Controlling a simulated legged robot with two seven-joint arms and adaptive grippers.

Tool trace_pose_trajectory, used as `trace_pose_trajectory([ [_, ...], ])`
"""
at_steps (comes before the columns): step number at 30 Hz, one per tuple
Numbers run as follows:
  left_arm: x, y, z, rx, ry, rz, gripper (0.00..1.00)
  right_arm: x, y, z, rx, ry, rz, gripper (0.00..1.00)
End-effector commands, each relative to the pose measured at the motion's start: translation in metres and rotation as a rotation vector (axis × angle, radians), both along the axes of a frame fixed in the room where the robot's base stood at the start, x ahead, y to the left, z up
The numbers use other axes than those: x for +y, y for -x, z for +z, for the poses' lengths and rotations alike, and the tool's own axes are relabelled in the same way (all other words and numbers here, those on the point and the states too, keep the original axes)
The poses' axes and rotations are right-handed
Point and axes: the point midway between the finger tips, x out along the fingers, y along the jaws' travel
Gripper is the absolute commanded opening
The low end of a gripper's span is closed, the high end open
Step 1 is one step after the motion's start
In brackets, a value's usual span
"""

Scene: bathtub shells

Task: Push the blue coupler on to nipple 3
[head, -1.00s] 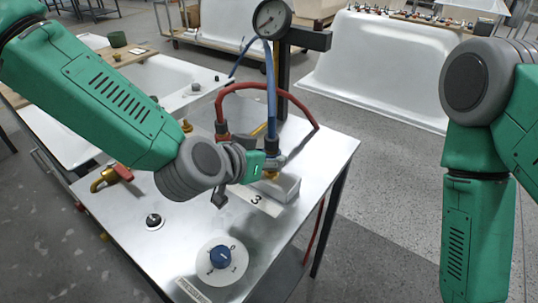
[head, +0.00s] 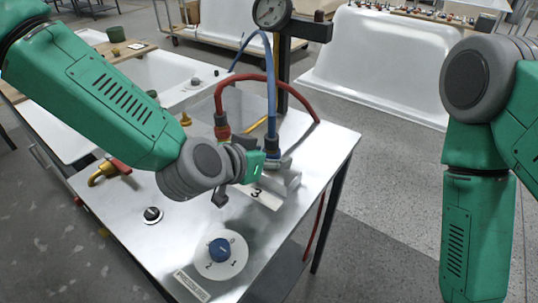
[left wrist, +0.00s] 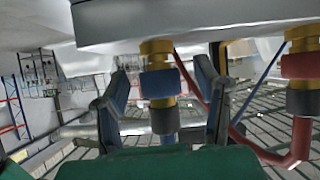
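The blue coupler (left wrist: 160,83) is in line with a brass nipple (left wrist: 157,48) in the left wrist view, touching it; some brass shows between coupler and pale block. In the head view the coupler (head: 272,152) hangs under the blue hose (head: 271,90), close to the "3" label (head: 256,193). My left gripper (left wrist: 166,108) has one finger on each side of the coupler, with a visible gap on both sides. In the head view this gripper (head: 280,177) partly hides the nipple and block. My right arm hangs at the right; its gripper is out of view.
A red coupler (left wrist: 300,66) with a red hose (head: 262,80) sits beside the blue one. A pressure gauge (head: 271,12) stands on a post behind. A blue knob (head: 220,250) and a brass valve (head: 103,174) are on the steel table (head: 180,225).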

Motion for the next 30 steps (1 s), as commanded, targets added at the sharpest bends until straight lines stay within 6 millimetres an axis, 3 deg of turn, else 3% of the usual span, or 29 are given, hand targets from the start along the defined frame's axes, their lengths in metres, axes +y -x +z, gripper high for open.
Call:
trace_pose_trajectory([
  [8, 0.004, 0.005, 0.005, -0.001, 0.0, 0.0, 0.56, 0.0, 0.002, 0.001, -0.002, 0.0, 0.0, 0.4],
  [21, 0.048, 0.065, 0.048, -0.001, 0.0, 0.0, 0.56, 0.0, 0.002, 0.001, -0.003, 0.0, 0.0, 0.4],
  [30, 0.061, 0.081, 0.06, 0.001, 0.0, 0.0, 0.56, 0.0, 0.001, 0.001, -0.002, 0.0, 0.0, 0.4],
])
